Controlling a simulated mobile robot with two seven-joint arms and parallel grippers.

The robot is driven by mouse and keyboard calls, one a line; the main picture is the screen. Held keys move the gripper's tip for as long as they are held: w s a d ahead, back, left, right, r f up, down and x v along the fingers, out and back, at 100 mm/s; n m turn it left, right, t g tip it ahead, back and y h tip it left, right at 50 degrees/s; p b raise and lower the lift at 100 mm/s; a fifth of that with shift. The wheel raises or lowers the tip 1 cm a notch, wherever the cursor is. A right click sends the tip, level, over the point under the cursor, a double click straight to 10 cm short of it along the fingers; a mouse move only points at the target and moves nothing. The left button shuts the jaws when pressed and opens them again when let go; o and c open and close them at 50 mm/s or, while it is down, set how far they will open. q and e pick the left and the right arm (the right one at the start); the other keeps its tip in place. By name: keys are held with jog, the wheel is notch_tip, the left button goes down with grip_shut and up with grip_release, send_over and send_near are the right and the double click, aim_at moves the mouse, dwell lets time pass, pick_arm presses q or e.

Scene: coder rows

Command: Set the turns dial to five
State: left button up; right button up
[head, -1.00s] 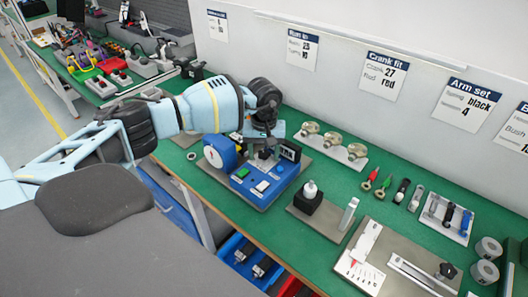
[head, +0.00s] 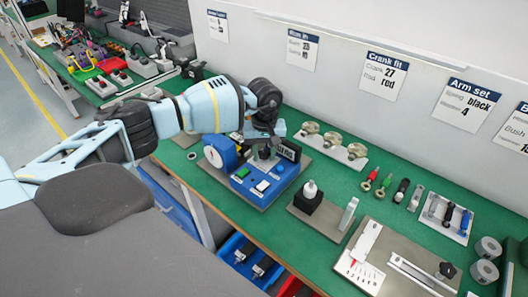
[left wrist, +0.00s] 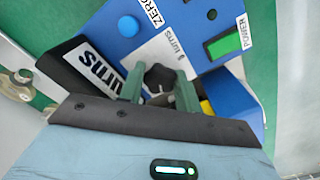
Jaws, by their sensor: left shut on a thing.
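A blue winding machine (head: 243,187) stands on the green bench, with a white-faced blue disc (head: 216,156) at its left end. In the left wrist view its black lobed turns dial (left wrist: 158,77) sits between the two green fingers of my left gripper (left wrist: 160,88). The gripper is shut on the dial. In the head view my left gripper (head: 264,148) reaches down onto the top of the machine and partly hides the dial. A black display (head: 289,150) stands beside it; its figures are too small to read. My right gripper is out of view.
The machine has a blue button (left wrist: 128,26) and a green power switch (left wrist: 224,44). Behind it are metal cranks on a white rack (head: 333,145). A black block with a white bottle (head: 309,195) stands to the right.

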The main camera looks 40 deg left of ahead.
pick_arm(q)
jog(key=shift+r+n, duration=0.1)
jog(key=shift+n, duration=1.1)
jog(key=n, duration=0.3)
jog(key=shift+n+p, duration=0.3)
jog(key=shift+p, duration=0.05)
jog(key=n+p, duration=0.1)
jog(key=n, duration=0.4)
jog(key=shift+r+n, duration=0.1)
jog(key=shift+n, duration=0.2)
jog(key=n+p, duration=0.1)
jog(key=n, duration=0.3)
jog(key=shift+w, duration=0.1)
jog(key=n, duration=0.4)
jog(key=shift+p, duration=0.35)
jog(key=shift+n+p, duration=0.3)
jog(key=shift+n, duration=1.1)
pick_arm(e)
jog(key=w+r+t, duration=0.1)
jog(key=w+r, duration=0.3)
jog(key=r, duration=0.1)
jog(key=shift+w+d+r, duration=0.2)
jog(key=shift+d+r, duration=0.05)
pick_arm(q)
jog(key=o, duration=1)
jog(key=shift+c, duration=0.2)
